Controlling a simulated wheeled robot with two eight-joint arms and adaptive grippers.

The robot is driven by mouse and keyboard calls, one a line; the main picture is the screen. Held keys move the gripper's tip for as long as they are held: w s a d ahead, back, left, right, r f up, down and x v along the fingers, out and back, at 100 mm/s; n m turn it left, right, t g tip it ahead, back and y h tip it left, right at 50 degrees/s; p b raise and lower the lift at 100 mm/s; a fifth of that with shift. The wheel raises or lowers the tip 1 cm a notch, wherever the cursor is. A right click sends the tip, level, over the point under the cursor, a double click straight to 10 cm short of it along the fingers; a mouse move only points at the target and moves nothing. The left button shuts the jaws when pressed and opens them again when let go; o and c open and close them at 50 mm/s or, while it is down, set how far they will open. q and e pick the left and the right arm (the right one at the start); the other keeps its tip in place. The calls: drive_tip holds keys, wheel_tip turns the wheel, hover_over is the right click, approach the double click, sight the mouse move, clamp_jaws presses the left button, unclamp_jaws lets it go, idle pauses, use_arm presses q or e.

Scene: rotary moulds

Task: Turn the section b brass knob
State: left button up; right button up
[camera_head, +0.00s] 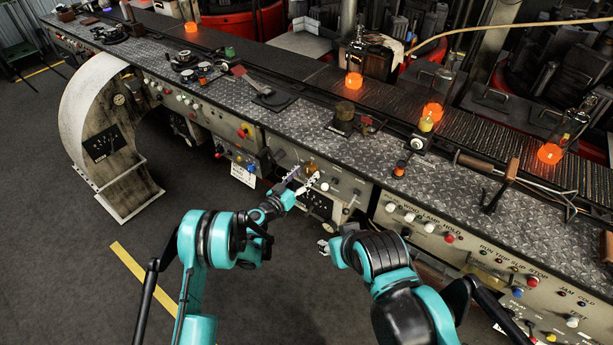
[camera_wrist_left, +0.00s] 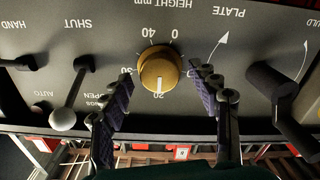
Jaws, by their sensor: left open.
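The brass knob (camera_wrist_left: 158,68) sits on a dark panel marked HEIGHT mm, seen upside down in the left wrist view. Its white mark points toward the 20 on the dial. In the head view the knob (camera_head: 310,168) shows small on the machine's front, partly behind my gripper. My left gripper (camera_wrist_left: 160,76) is open. Its two purple-padded fingers appear on either side of the knob, with gaps to both sides. In the head view the left gripper (camera_head: 302,184) is close to the panel. My right gripper (camera_head: 326,246) is lower and apart from the panel; its fingers are too small to read.
In the wrist view a lever with a pale ball (camera_wrist_left: 62,118) stands left of the knob, and a dark handle (camera_wrist_left: 272,88) stands right. More panels with coloured buttons (camera_head: 420,218) line the machine. Glowing orange glass pieces (camera_head: 354,81) stand along the conveyor.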

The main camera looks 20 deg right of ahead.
use_arm(q)
drive_tip(key=shift+w+d, duration=0.35)
drive_tip(key=shift+d, duration=0.1)
drive_tip(key=c, duration=1.2)
drive_tip(key=shift+o, duration=0.2)
drive_tip(key=shift+n, duration=0.3)
drive_tip(key=n, duration=0.3)
drive_tip(key=shift+n, duration=0.3)
drive_tip(key=n, duration=0.3)
drive_tip(key=shift+a+n, duration=0.1)
drive_tip(key=shift+n, duration=0.2)
drive_tip(key=n, duration=0.4)
drive_tip(key=shift+n, duration=1.9)
drive_tip(key=shift+f, duration=0.1)
